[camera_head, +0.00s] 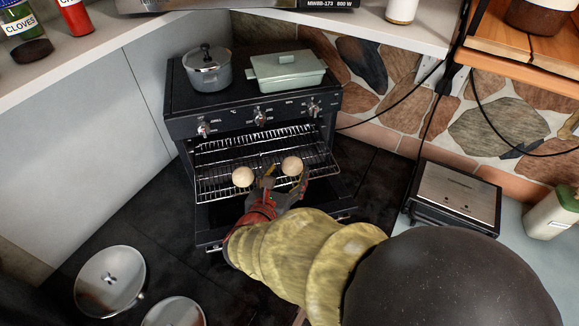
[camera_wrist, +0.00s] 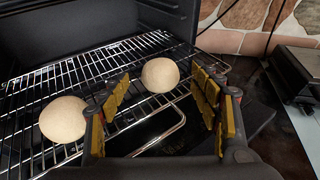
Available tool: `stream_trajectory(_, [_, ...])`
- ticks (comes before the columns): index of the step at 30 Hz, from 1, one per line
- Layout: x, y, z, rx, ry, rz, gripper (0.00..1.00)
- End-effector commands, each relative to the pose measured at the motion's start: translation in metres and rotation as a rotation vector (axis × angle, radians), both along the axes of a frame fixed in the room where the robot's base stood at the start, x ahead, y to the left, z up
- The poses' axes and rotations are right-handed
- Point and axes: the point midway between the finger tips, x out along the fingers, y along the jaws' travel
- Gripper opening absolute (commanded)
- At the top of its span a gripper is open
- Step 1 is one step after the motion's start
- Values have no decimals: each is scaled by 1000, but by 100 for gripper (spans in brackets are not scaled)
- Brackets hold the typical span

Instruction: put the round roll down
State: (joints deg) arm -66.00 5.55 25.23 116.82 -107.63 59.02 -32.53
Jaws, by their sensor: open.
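Two pale round rolls are at the pulled-out wire rack (camera_head: 215,188) of the black oven. One roll (camera_head: 242,177) is on the left of the rack; it also shows in the wrist view (camera_wrist: 63,119). The other roll (camera_head: 291,166) is to the right, and in the wrist view (camera_wrist: 160,75) it appears to rest on the rack near its front edge. My gripper (camera_head: 286,180) is open, with its yellow-padded fingers (camera_wrist: 163,98) on either side of the right roll's near side. A gap shows between roll and pads in the wrist view.
A grey pot (camera_head: 208,72) and a pale green lidded dish (camera_head: 287,75) stand on the oven (camera_head: 255,103). A black and steel appliance (camera_head: 457,193) sits on the right counter. Round metal lids (camera_head: 110,279) show at lower left. The rack's middle has free room.

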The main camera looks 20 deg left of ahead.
Motion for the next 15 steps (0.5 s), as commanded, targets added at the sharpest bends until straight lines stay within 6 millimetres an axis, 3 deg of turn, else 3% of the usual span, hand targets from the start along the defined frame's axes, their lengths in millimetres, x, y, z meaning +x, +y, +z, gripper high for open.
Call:
stream_trajectory(6, [-46, -4, 17, 1, -1, 4, 63])
stream_trajectory(15, [-80, -10, 25, 0, 0, 1, 63])
